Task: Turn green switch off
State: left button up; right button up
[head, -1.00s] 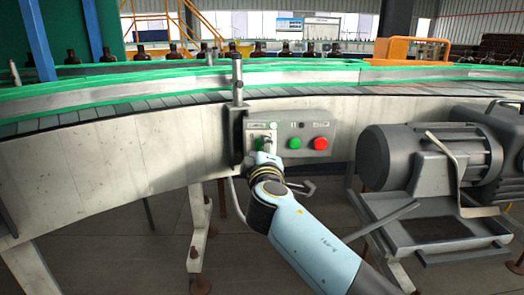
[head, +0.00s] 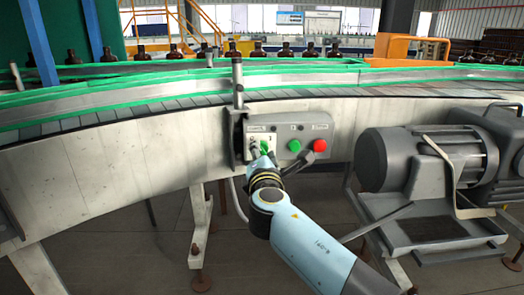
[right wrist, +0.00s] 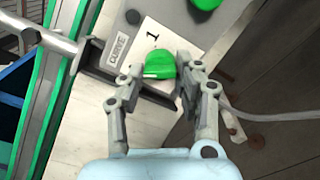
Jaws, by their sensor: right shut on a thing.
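The green switch (right wrist: 161,64) is a rounded knob on a white plate marked "1" in the right wrist view. It also shows small in the head view (head: 264,147), on the grey control box (head: 318,129). My right gripper (right wrist: 160,72) has one finger on each side of the knob and is shut on it. In the head view my right gripper (head: 259,150) reaches the left part of the box, and its wrist partly covers the box's lower edge. My left gripper is not in view.
A round green button (head: 295,146) and a red button (head: 320,146) sit right of the switch. A metal post (head: 238,85) stands just left of the box. A grey motor (head: 420,160) is at the right. Amber bottles (head: 174,51) line the conveyor behind.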

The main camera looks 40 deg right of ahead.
jog(key=shift+f+n+p, duration=0.15)
jog(key=shift+n+p, duration=0.15)
jog(key=shift+n, duration=0.8)
jog(key=o, duration=1.1)
jog(key=shift+o, duration=0.2)
jog(key=v, duration=0.7)
jog(key=shift+s, duration=0.3)
jog(key=shift+a, duration=0.15)
